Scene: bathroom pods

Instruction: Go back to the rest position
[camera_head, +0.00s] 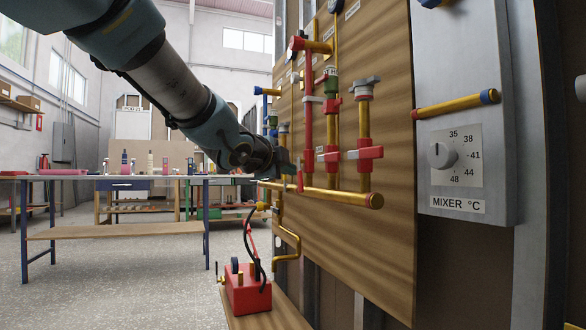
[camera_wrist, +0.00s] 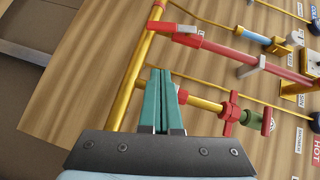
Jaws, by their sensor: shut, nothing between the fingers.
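My gripper (camera_wrist: 161,100) is shut and empty in the wrist view. Its two green fingers are together, close in front of the wooden panel with the brass and red pipes. In the head view my gripper (camera_head: 285,170) is at the panel, partly hidden behind my wrist, near the valves. A brass pipe (camera_wrist: 135,75) runs just left of the fingers, and a red fitting (camera_wrist: 183,96) shows right beside them. I cannot tell whether the fingers touch it.
The wooden panel (camera_head: 395,240) carries several valves, with a mixer dial (camera_head: 441,155) at right. A red pump box (camera_head: 248,292) stands below the panel on a board. Workbenches (camera_head: 120,183) stand at the back left. The floor (camera_head: 150,285) at left is clear.

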